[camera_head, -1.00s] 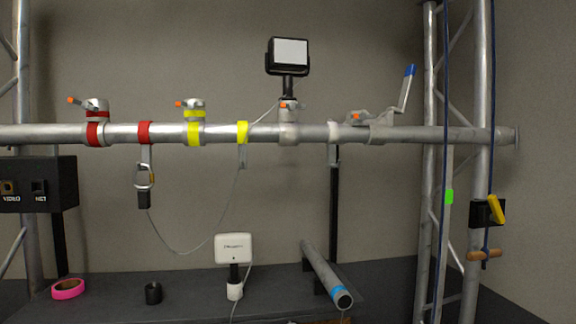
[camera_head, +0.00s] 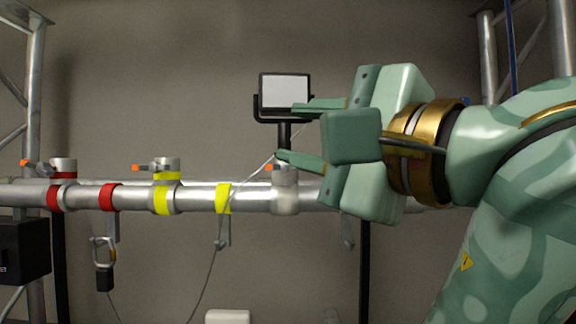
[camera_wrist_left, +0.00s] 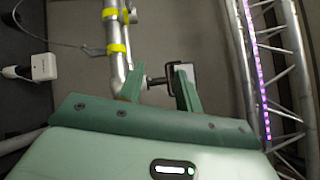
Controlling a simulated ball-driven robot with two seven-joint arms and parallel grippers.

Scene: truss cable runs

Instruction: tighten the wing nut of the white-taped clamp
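The clamp with pale, white-looking tape (camera_head: 285,200) sits on the horizontal pipe below the lamp (camera_head: 285,93). Its orange-tipped wing nut (camera_head: 272,168) shows at its upper left, just below my lower finger. My left gripper (camera_head: 287,131) is open and empty, its arm entering this picture from the right. Its fingertips point left, one above the other, in front of the lamp and its stem; the depth gap is unclear. In the left wrist view the open fingers (camera_wrist_left: 158,75) lie around the view of the lamp's stem, and the clamp is mostly hidden. My right gripper is not in view.
A red-taped clamp (camera_head: 64,170) and a yellow-taped clamp (camera_head: 163,195) sit farther left on the pipe (camera_head: 194,197). A thin cable (camera_head: 210,262) hangs below. My arm hides the pipe's right part. Truss uprights stand at both sides.

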